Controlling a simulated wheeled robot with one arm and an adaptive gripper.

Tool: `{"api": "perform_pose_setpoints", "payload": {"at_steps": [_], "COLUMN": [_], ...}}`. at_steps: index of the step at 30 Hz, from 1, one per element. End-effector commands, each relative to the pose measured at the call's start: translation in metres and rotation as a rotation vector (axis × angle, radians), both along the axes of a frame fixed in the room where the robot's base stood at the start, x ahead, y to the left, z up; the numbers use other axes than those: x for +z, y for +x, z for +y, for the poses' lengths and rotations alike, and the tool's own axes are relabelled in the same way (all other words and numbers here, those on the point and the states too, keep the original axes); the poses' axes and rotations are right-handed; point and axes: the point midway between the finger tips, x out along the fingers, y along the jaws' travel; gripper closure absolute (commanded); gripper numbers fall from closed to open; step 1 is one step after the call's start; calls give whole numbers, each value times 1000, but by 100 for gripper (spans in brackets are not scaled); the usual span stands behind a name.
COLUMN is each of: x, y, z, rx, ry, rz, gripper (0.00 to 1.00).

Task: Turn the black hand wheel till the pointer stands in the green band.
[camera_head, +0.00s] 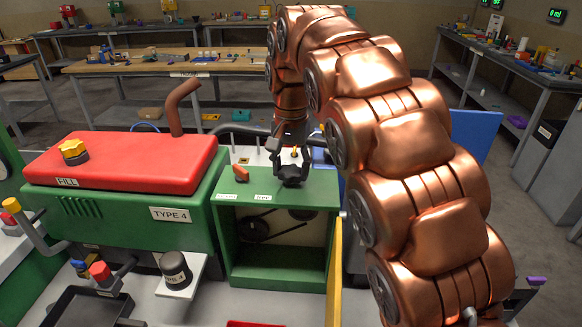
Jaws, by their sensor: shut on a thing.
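My gripper (291,168) points down at the top of a green cabinet, at the end of my copper-coloured arm. Its dark fingers are shut on a black part (292,180), which seems to be the black hand wheel. The fingers hide much of it, and dark on dark makes its outline hard to tell. An orange lever-like piece (240,174) stands on the cabinet top to the left of the gripper. I cannot make out a pointer or a green band in this view.
The green cabinet (265,263) is open in front, with a belt and pulleys inside. A yellow panel (335,270) stands at its right edge. To the left is a green machine with a red lid (130,160). A black canister (175,268) stands on a white shelf.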

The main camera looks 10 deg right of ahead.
Motion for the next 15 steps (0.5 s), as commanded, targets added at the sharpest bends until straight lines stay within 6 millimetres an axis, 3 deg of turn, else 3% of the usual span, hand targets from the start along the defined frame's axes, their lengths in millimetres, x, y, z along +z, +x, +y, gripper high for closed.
{"api": "perform_pose_setpoints", "payload": {"at_steps": [2, 3, 10, 15], "x": [0, 0, 0, 0], "y": [0, 0, 0, 0], "z": [0, 0, 0, 0], "rx": [1, 1, 1, 1], "ry": [1, 1, 0, 0], "rz": [-1, -1, -1, -1], "gripper": [81, 45, 21, 21]}}
